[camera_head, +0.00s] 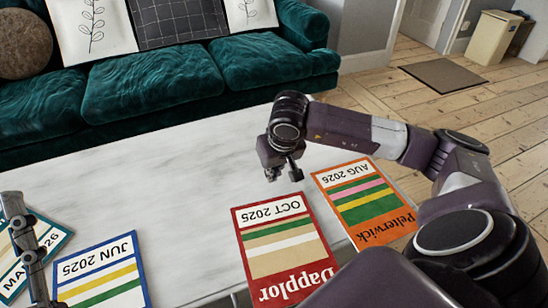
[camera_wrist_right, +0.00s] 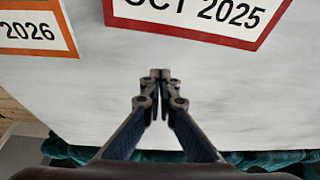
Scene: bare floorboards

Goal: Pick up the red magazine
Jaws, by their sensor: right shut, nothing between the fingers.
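The red magazine (camera_head: 283,250), marked OCT 2025 and Dapplor, lies flat on the pale table, with its lower part partly hidden by my right arm. My right gripper (camera_head: 284,176) is above the table just beyond the magazine's far edge. In the right wrist view, my right gripper (camera_wrist_right: 160,74) is shut and empty, its fingertips apart from the edge of the red magazine (camera_wrist_right: 228,33). My left gripper (camera_head: 25,240) shows partly at the left edge, over a teal magazine; its jaws are unclear.
An orange magazine (camera_head: 366,203) lies right of the red one, a blue-edged one (camera_head: 100,272) to its left and a teal one (camera_head: 50,236) at far left. The pale table (camera_head: 140,180) is bare behind them. A green sofa (camera_head: 150,85) stands behind.

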